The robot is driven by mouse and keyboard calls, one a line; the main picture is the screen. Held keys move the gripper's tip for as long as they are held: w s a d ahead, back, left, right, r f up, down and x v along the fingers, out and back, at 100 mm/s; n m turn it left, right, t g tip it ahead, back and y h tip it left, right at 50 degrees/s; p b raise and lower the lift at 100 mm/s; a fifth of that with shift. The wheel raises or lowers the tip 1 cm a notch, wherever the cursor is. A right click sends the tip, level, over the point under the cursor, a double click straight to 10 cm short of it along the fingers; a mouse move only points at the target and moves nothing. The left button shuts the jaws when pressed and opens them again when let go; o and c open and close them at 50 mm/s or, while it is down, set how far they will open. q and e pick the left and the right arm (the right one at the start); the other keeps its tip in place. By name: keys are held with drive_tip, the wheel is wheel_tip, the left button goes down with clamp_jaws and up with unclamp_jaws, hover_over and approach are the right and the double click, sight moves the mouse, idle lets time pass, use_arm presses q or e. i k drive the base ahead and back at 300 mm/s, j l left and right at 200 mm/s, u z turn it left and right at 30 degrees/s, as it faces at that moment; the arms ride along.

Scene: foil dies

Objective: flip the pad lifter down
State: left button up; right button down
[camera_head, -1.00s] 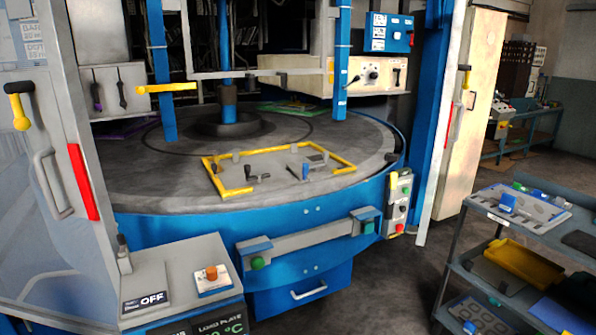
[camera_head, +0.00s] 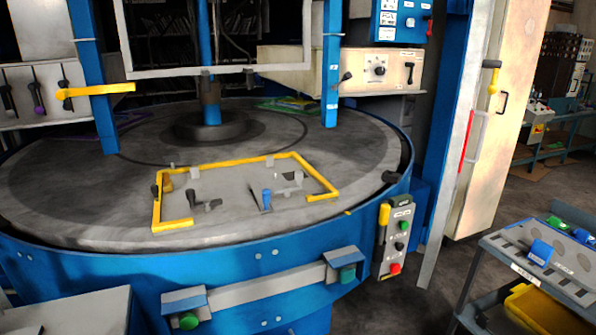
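No part is plainly marked as the pad lifter, so I cannot tell for certain which one it is. On the round grey table (camera_head: 60,185), a yellow frame (camera_head: 228,163) surrounds a flat plate with small fittings. A small light bracket (camera_head: 288,182) sits to the right of the blue-tipped lever. Neither of my grippers is in view.
A button box (camera_head: 397,238) hangs at the right. Blue posts (camera_head: 332,70) and a yellow arm (camera_head: 95,91) stand over the table. A cart (camera_head: 520,270) is at the lower right.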

sight(263, 196)
drive_tip(key=i+l, duration=0.9)
drive_tip(key=u, duration=1.45)
